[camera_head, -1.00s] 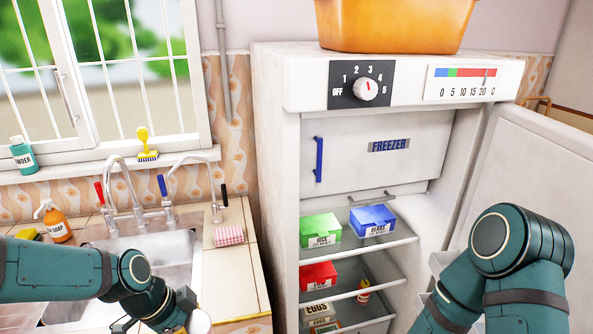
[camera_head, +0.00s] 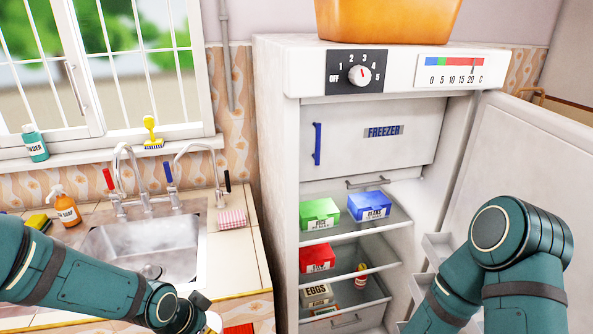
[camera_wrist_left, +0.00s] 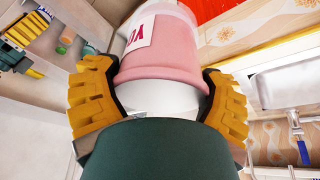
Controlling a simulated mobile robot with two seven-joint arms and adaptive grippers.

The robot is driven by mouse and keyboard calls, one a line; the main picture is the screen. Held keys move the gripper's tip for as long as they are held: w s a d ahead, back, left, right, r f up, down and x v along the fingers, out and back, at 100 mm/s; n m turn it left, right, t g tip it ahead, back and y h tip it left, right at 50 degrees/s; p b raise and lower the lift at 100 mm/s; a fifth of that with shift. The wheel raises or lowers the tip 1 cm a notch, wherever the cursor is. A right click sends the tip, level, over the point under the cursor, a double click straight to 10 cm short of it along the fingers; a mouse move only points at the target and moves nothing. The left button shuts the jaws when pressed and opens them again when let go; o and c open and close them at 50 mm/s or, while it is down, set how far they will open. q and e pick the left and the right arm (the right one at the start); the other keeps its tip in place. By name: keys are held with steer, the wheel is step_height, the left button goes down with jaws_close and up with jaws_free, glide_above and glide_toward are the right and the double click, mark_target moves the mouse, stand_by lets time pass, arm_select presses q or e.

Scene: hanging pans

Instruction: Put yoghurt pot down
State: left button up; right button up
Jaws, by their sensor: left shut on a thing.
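The yoghurt pot (camera_wrist_left: 160,55) is pink with a white label and a white end, and it fills the middle of the left wrist view. My left gripper (camera_wrist_left: 156,78) has its yellow fingers shut on the pot, one on each side. In the head view the left wrist is at the bottom edge, in front of the counter and left of the fridge; the pot is mostly cut off there. My right arm is in front of the fridge's right side, with its gripper out of view.
The open fridge (camera_head: 292,180) has shelves with a green box (camera_head: 320,214), blue box (camera_head: 369,206), red box (camera_head: 317,258) and egg box (camera_head: 317,294). Its door (camera_head: 530,170) stands open at right. A sink (camera_head: 150,250), soap bottle (camera_head: 66,207) and striped cloth (camera_head: 232,219) are on the counter.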

arm_select(q)
steer(key=shift+w+d+f+n+y, duration=0.15)
steer(key=shift+f+n+y, duration=0.1)
steer(key=shift+f+n, duration=0.3)
steer(key=shift+d+f+n+y, duration=0.15)
steer(key=shift+f+n+y, duration=0.15)
steer(key=shift+n, duration=0.35)
steer(key=f+n, duration=0.1)
steer(key=f+n+y, duration=0.1)
steer(key=n, duration=0.1)
steer(key=w+f+n, duration=0.1)
steer(key=shift+w+d+f+n+t+y, duration=0.1)
steer(key=shift+d+f+n+t+y, duration=0.15)
steer(key=shift+n+t+y, duration=0.15)
steer(key=shift+w+d+f, duration=0.4)
steer(key=shift+d+f, duration=0.05)
steer(key=shift+d, duration=0.15)
steer(key=shift+a, duration=0.15)
steer(key=shift+s+a+r, duration=0.15)
steer(key=shift+a+r, duration=0.1)
steer(key=shift+a, duration=0.1)
steer(key=shift+s+a+r, duration=0.15)
steer(key=shift+s+r, duration=0.05)
steer(key=shift+r, duration=0.1)
